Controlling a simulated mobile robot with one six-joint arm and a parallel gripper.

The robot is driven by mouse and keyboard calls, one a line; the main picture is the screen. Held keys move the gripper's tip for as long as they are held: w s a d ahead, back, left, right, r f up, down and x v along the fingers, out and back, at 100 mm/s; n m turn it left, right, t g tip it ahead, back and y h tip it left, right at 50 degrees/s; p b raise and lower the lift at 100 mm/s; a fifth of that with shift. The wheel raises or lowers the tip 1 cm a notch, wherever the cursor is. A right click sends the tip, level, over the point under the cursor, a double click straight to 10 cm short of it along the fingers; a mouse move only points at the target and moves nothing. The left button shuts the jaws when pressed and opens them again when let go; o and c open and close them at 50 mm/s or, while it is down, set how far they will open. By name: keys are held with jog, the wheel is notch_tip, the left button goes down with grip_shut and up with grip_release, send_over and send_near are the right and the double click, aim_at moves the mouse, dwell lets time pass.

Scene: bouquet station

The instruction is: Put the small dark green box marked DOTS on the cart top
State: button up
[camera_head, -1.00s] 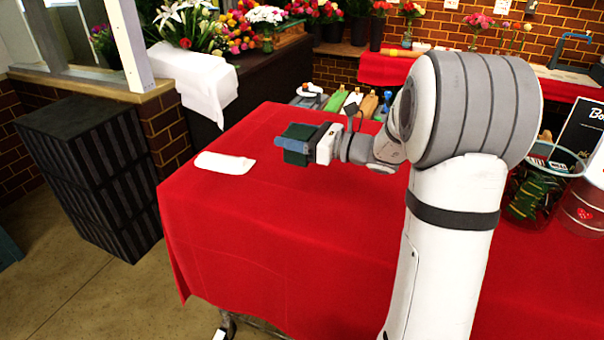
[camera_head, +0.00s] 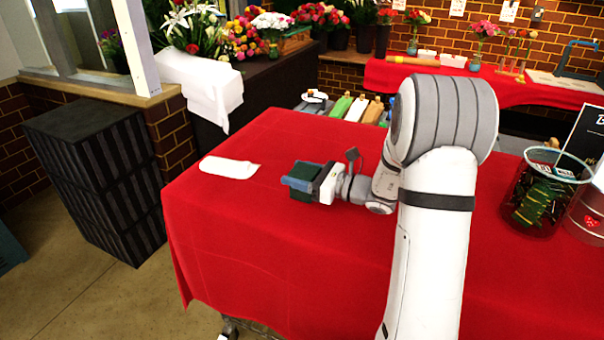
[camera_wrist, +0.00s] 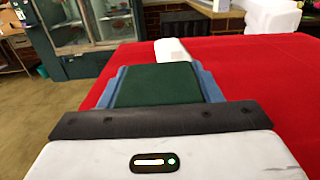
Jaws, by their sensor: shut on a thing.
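The dark green box (camera_head: 306,172) is held between the blue fingers of my gripper (camera_head: 302,183), over the left part of the red-covered cart top (camera_head: 230,240). A wheel shows below the cloth. In the wrist view the box (camera_wrist: 155,86) fills the space between the two blue fingers of my gripper (camera_wrist: 156,88), with the red cloth (camera_wrist: 262,80) around and beyond. No DOTS mark is readable on the faces I see. I cannot tell whether the underside of the box touches the cloth.
A white folded cloth or packet (camera_head: 229,168) lies left of my gripper. A glass container of dark green things (camera_head: 540,200) and a pink-white tub (camera_head: 588,212) stand at right. A black slatted crate (camera_head: 95,175) stands on the floor. The cart's front left is clear.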

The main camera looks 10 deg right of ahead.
jog(key=o, duration=1.1)
jog(key=shift+f, duration=0.1)
jog(key=shift+r, duration=0.25)
jog(key=v, duration=1.2)
jog(key=shift+f, duration=0.1)
